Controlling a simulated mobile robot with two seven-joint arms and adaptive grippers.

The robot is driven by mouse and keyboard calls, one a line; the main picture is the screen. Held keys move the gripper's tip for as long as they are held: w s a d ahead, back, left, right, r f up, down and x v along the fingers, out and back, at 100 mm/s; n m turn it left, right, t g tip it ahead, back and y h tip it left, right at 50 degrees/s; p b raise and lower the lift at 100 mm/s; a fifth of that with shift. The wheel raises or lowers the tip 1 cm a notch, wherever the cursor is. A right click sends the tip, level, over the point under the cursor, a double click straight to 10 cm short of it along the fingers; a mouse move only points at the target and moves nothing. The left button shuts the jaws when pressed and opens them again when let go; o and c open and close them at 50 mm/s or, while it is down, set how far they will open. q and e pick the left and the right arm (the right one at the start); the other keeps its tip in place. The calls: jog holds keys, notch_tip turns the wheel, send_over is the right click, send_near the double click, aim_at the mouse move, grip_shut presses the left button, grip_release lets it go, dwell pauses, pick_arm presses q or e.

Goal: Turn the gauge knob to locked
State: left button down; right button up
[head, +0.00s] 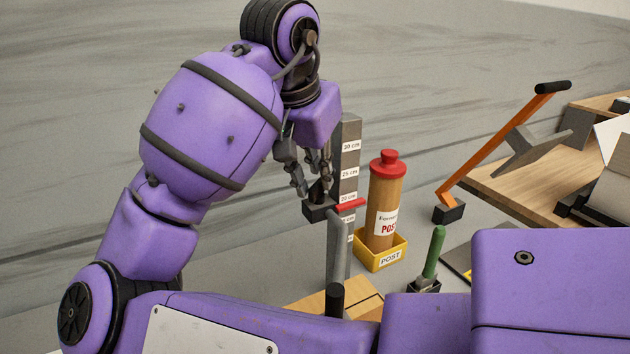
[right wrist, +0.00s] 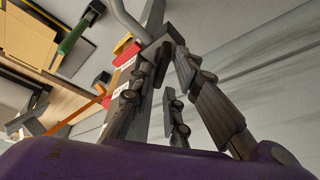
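The height gauge (head: 349,133) is a grey upright post with white centimetre labels, standing in front of my right gripper in the head view. Its dark slider block (head: 318,212) has a red-tipped arm (head: 350,205) at its right. A small black knob (head: 318,191) sits on top of the block. My right gripper (head: 313,182) points down at the knob, its fingers apart on either side of it. Contact with the knob cannot be made out. My left gripper is not in view.
Right of the gauge stands a tan cylinder with a red cap (head: 388,190) in a yellow POST holder (head: 373,258). A green-handled tool (head: 434,250) and an orange lever (head: 497,150) are further right. A wooden surface (head: 515,180) lies at the right.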

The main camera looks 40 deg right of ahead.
jog(key=shift+x, duration=0.8)
